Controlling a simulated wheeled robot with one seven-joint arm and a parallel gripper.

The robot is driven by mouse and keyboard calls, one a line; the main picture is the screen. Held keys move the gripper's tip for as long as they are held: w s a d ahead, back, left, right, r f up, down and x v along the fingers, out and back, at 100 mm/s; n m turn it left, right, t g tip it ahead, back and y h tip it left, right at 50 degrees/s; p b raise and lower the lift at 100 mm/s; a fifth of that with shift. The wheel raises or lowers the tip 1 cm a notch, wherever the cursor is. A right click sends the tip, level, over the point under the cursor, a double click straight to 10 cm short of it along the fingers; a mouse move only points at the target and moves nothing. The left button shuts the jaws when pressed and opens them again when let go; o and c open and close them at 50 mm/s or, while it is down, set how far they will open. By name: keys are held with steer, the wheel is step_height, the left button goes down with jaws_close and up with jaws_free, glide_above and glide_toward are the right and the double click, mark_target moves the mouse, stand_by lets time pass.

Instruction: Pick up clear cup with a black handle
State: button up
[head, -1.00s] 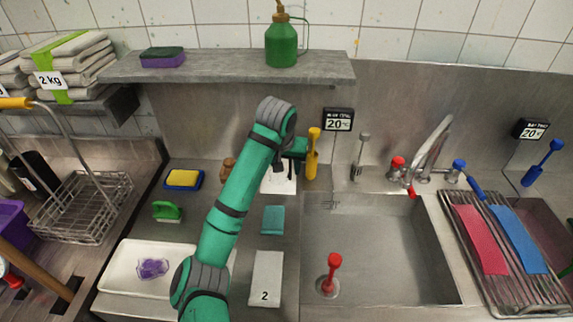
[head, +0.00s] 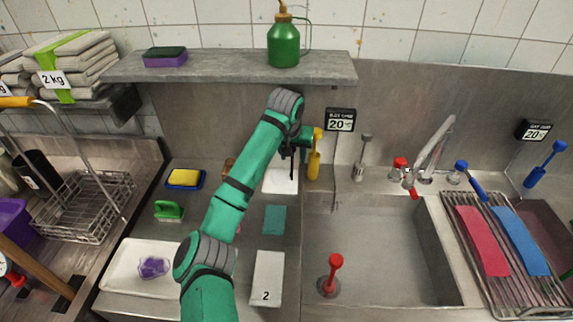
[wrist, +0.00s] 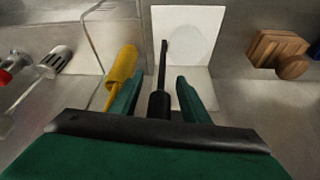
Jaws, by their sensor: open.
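A white square card (head: 281,181) lies on the counter below my gripper (head: 293,150). In the wrist view, a faint clear round shape, seemingly the clear cup (wrist: 192,42), shows over the white card (wrist: 212,65). A slim black bar, seemingly its handle (wrist: 165,62), runs from there toward my gripper (wrist: 158,92). My gripper is open, with one green finger on each side of the bar. I cannot tell whether either finger touches it. In the head view the cup is hardly visible behind the gripper.
A yellow-handled tool (head: 313,165) stands close right of the gripper; it shows at left in the wrist view (wrist: 122,65). A wooden block with a knob (wrist: 275,48) is on the other side. A teal sponge (head: 274,219), a numbered white card (head: 267,279) and the sink (head: 380,250) lie nearer.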

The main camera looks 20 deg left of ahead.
jaws_close()
steer(key=shift+s+r, duration=0.1)
steer(key=shift+r, duration=0.1)
steer(key=shift+s+d+r, duration=0.1)
steer(key=shift+s+r, duration=0.55)
steer(key=s+d+r, duration=0.1)
steer(key=s+r, duration=0.5)
steer(key=s, duration=0.6)
steer(key=shift+d+r, duration=0.15)
stand_by(0.4)
steer(key=shift+s, duration=0.15)
